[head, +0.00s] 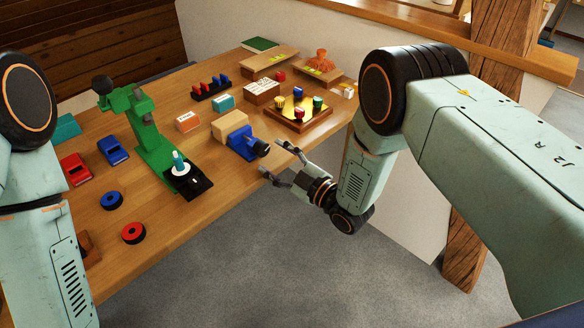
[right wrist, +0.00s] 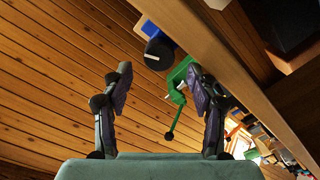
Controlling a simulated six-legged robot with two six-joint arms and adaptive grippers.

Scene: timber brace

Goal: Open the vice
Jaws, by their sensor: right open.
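The vice (head: 242,141) is blue with a dark round handle (head: 262,149) on its front, near the table's front edge. A pale wooden block (head: 229,124) sits directly behind its blue body; I cannot tell whether it is clamped. My right gripper (head: 272,160) is open and empty, just right of and in front of the handle, apart from it. In the right wrist view, the handle (right wrist: 158,53) shows ahead between the open fingers (right wrist: 158,78), with some blue of the vice above it. My left gripper is outside the view; only my left arm shows.
The wooden table (head: 190,222) carries a green microscope-like stand (head: 148,140) left of the vice. A tray with coloured knobs (head: 299,116) stands right of the vice. Free floor lies before the table.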

